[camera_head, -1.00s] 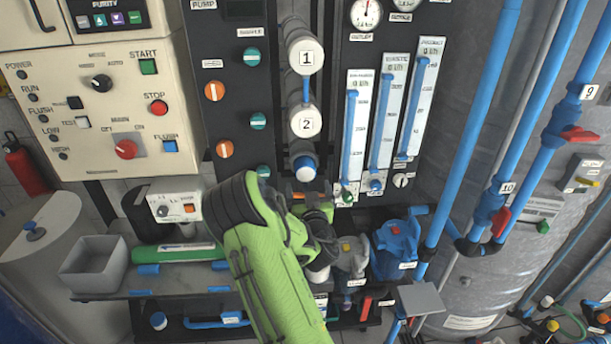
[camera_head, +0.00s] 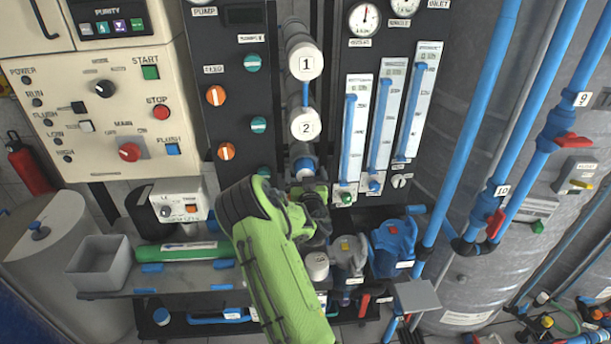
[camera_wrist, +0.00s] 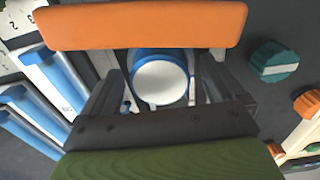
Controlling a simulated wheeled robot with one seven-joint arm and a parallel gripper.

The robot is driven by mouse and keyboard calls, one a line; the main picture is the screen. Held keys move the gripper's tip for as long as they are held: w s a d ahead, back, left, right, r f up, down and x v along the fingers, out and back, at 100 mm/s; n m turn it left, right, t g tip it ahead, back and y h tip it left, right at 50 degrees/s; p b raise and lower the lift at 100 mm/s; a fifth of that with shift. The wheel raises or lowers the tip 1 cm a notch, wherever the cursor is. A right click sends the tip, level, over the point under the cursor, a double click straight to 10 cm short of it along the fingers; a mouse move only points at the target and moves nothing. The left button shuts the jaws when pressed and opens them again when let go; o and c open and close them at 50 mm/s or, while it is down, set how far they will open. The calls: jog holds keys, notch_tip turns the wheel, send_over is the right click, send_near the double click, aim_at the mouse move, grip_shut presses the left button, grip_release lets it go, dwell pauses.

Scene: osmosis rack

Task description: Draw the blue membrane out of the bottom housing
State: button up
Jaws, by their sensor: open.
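The blue membrane (camera_head: 304,166), with a pale end face, shows at the bottom housing, below the white caps marked 1 (camera_head: 305,62) and 2 (camera_head: 305,124). In the wrist view its round white end (camera_wrist: 161,82) with a blue rim faces me, between the jaws in the picture. My gripper (camera_head: 306,189) is just below the membrane in the head view, partly hidden behind my green arm. The jaws (camera_wrist: 163,92) are open. Whether they touch the membrane cannot be told. The rest of the membrane is hidden.
Teal and orange knobs (camera_head: 216,95) sit left of the housings. Flow tubes (camera_head: 382,125) stand close to the right. Blue pump parts (camera_head: 393,240) lie right of my arm. A grey bin (camera_head: 98,262) and a green cylinder (camera_head: 178,252) rest on the bench at left.

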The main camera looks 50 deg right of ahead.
jog(key=c, duration=1.3)
jog(key=shift+b+v, duration=2)
jog(key=shift+v, duration=3.25)
jog(key=o, duration=1.3)
jog(key=shift+c, duration=0.2)
jog(key=shift+f, duration=0.1)
